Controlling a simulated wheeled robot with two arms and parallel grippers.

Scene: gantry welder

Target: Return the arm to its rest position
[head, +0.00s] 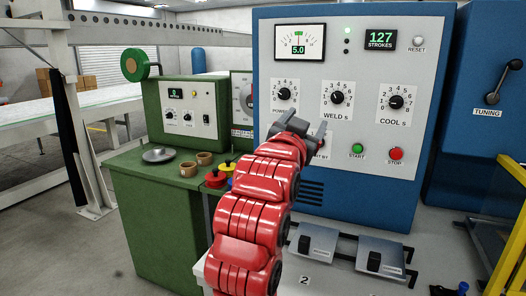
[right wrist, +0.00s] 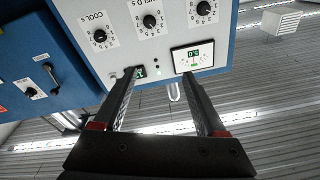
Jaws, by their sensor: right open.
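My right arm (head: 254,205) is red and reaches up from the bottom middle of the head view toward the blue welder cabinet (head: 434,100). My right gripper (head: 318,132) is in front of the lower part of the cabinet's grey panel, below the power and weld dials, and hides part of it. In the right wrist view the right gripper (right wrist: 160,88) has its two fingers spread with nothing between them. That view shows the panel (right wrist: 120,50) upside down, with its dials and meter. I cannot tell whether the gripper touches the panel. My left gripper is not in view.
A green bench (head: 150,215) with a green control box (head: 185,118), a metal dish (head: 159,155) and small cups (head: 188,169) stands left of the arm. Two grey foot pedals (head: 380,255) are at the lower right. A yellow frame (head: 508,250) stands at the right edge.

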